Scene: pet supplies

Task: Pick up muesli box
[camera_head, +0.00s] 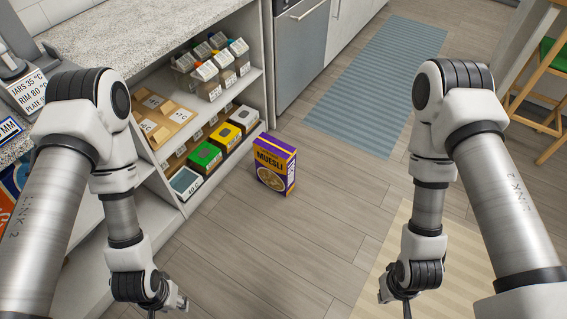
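The muesli box (274,165) is a purple and yellow carton with "MUESLI" and a bowl picture on its front. It stands upright on the wood floor, just right of the low shelf unit's front corner. My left arm comes down on the left, and its wrist is at the bottom edge, left of and nearer than the box. My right arm comes down on the right, with its wrist at the bottom edge, right of and nearer than the box. Nothing touches the box that I can see.
The shelf unit (169,215) holds jars above and small boxes below, including a green box (204,157). A blue striped rug (378,82) lies behind, and a beige mat (383,262) lies at the front right. A green-seated stool (546,82) stands far right. The floor around the box is clear.

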